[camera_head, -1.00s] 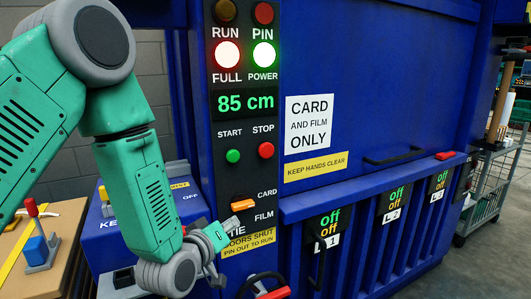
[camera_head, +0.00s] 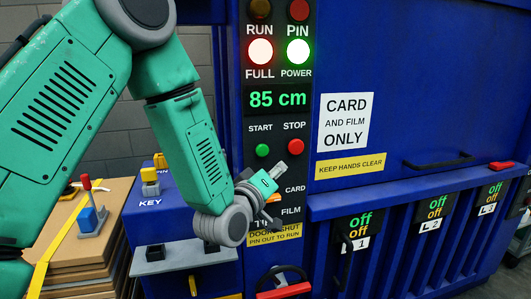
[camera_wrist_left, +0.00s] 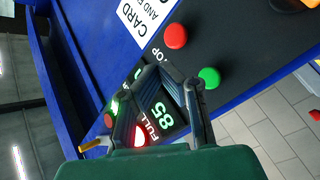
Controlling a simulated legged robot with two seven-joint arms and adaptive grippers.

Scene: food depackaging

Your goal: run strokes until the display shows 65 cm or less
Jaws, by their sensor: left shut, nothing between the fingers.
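The display (camera_head: 277,98) on the blue machine's dark control panel reads 85 cm; it also shows in the left wrist view (camera_wrist_left: 161,115). The green START button (camera_head: 262,150) and red STOP button (camera_head: 296,146) sit below it. The wrist view also shows the green START button (camera_wrist_left: 210,77) and a red STOP button (camera_wrist_left: 175,36). My left gripper (camera_head: 278,170) is shut and empty, just below the START button in the head view, apparently apart from it. It partly hides the CARD/FILM selector. My right gripper is out of view.
The FULL lamp (camera_head: 260,51) and POWER lamp (camera_head: 298,51) are lit; the RUN lamp (camera_head: 260,8) looks dark. Three displays marked L1 to L3 read off. A red handle (camera_head: 284,290) is below the panel. A blue KEY box (camera_head: 150,215) stands left.

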